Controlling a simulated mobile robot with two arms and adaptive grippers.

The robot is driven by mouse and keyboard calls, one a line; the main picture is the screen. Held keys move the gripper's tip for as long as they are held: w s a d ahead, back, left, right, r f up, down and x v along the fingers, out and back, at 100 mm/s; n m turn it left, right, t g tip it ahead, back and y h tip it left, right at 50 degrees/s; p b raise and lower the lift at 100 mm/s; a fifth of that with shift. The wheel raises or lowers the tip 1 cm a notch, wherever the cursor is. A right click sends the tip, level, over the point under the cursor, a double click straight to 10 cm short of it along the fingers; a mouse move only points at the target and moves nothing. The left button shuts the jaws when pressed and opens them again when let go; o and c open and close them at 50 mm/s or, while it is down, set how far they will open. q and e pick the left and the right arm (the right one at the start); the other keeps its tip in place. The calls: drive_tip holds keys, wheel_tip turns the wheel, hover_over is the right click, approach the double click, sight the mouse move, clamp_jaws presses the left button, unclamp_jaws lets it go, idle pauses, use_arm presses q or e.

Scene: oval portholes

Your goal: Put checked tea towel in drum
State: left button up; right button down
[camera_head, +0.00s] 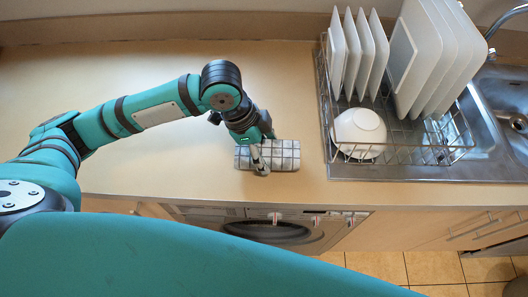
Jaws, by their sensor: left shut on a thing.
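The checked tea towel (285,155), white with dark lines and folded into a rectangle, is on the wooden worktop near its front edge. My left gripper (262,164) reaches down from above and is shut on the towel's left part, partly covering it. I cannot tell whether the towel is lifted off the worktop. The drum belongs to the washing machine (255,216) under the worktop. Only the top of its front and round door (268,232) shows; the drum's inside is hidden. My right gripper is not in view.
A wire dish rack (400,153) with several white plates (432,50) and a white bowl (359,130) stands to the right, beside the metal sink (505,95). The worktop (150,165) is clear to the left. Tiled floor (405,266) shows below.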

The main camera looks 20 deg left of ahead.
use_arm(q)
drive_tip(key=shift+f, duration=1.1)
drive_tip(key=o, duration=1.4)
drive_tip(key=shift+f, duration=0.1)
drive_tip(key=v, duration=1.2)
drive_tip(key=shift+s, duration=0.1)
